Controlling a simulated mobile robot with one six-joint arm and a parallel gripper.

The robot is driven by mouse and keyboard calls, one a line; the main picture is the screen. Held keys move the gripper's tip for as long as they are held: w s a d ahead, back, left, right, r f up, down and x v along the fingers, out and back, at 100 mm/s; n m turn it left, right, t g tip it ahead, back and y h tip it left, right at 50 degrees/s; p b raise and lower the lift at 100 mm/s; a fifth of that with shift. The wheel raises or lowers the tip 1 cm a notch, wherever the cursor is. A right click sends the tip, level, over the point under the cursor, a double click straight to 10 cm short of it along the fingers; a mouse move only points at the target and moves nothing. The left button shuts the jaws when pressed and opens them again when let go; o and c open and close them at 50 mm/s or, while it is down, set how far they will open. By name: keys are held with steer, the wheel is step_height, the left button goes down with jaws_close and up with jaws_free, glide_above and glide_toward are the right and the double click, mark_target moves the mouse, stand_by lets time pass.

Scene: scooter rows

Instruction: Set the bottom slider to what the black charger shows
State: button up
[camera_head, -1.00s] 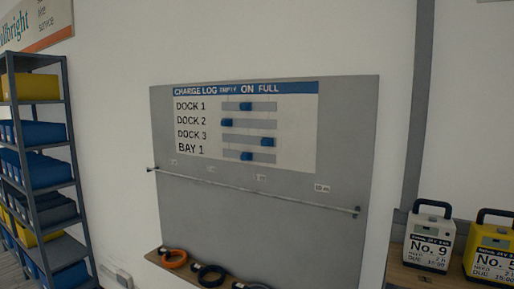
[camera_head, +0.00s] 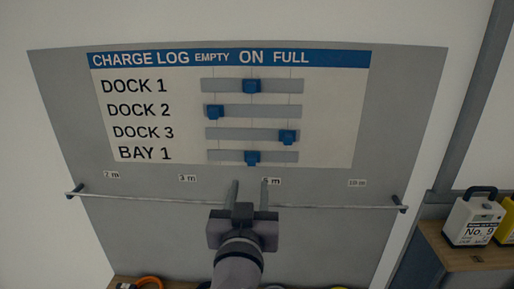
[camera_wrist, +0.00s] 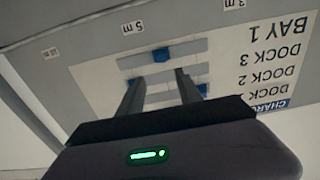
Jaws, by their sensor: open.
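The bottom slider, labelled BAY 1, has a blue knob (camera_head: 252,158) at the middle of its grey track, under ON. In the wrist view, which is upside down, that knob (camera_wrist: 161,54) is on the upper track. My gripper (camera_head: 250,187) is open and empty, its fingers pointing up the board just below the BAY 1 row. In the wrist view its fingers (camera_wrist: 157,78) show on either side of the knob's line; I cannot tell how far off the board they are. No black charger is in view.
Dock 1's knob (camera_head: 251,86) is at the middle, Dock 2's (camera_head: 214,112) at EMPTY, Dock 3's (camera_head: 288,137) at FULL. A horizontal rail (camera_head: 330,207) crosses the board below the sliders. A pale charger marked No. 9 (camera_head: 474,222) stands on a wooden cabinet at right, a yellow one beside it.

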mark_target(251, 162)
steer(key=w, duration=1.1)
steer(key=shift+w+p, duration=0.15)
steer(key=shift+p, duration=0.15)
steer(key=shift+a, duration=0.1)
jaws_close()
steer(key=shift+f, duration=0.1)
stand_by(0.4)
